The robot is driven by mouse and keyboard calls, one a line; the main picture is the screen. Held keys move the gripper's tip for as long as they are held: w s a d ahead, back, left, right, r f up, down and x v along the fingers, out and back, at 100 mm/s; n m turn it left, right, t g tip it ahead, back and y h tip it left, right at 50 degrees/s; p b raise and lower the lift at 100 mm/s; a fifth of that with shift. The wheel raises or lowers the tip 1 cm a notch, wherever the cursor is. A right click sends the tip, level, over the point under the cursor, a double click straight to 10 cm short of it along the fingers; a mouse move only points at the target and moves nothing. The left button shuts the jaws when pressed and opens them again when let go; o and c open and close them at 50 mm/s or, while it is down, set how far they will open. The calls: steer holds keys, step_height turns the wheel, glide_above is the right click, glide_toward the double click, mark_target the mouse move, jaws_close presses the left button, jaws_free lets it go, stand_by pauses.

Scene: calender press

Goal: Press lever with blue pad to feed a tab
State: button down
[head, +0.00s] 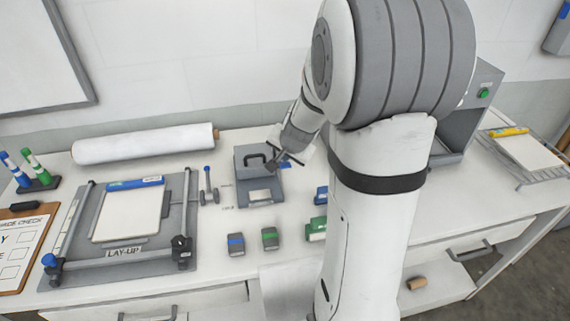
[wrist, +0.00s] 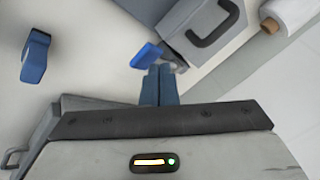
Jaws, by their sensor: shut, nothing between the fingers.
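The grey dispenser box (head: 243,169) with a dark carry handle stands in the middle of the bench; it also shows at the top of the wrist view (wrist: 178,42). Its lever's blue pad (wrist: 147,55) sticks out beside the box in the wrist view. In the head view a small bit of the blue pad (head: 286,165) shows at the box's right side, partly behind my gripper. My gripper (wrist: 161,70) is shut and empty, its fingertips close to the blue pad. I cannot tell whether they touch it. In the head view my gripper (head: 277,163) is beside the box's right side.
A blue item (wrist: 35,57) stands apart at the left of the wrist view. A white roll (head: 145,144) lies at the back. The lay-up board (head: 180,215) is at left.

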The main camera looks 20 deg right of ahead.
steer(key=shift+s+a+f+b, duration=0.1)
steer(key=shift+s+f+b, duration=0.05)
steer(key=shift+f+b, duration=0.55)
steer(key=shift+s+f+b, duration=0.15)
steer(key=shift+f+b, duration=0.45)
steer(key=shift+b, duration=0.05)
stand_by(1.0)
stand_by(0.5)
steer(key=shift+w+r+p, duration=0.25)
steer(key=shift+r+p, duration=0.6)
steer(key=shift+r, duration=0.05)
steer(key=shift+w+r+p, duration=0.2)
steer(key=shift+r+p, duration=0.6)
steer(key=shift+r, duration=0.05)
steer(key=r+p, duration=0.2)
steer(key=w+r+p, duration=0.1)
steer(key=r+p, duration=0.1)
steer(key=r, duration=0.1)
steer(key=shift+w+d+p, duration=0.1)
steer(key=shift+d+p, duration=0.1)
steer(key=shift+p, duration=0.15)
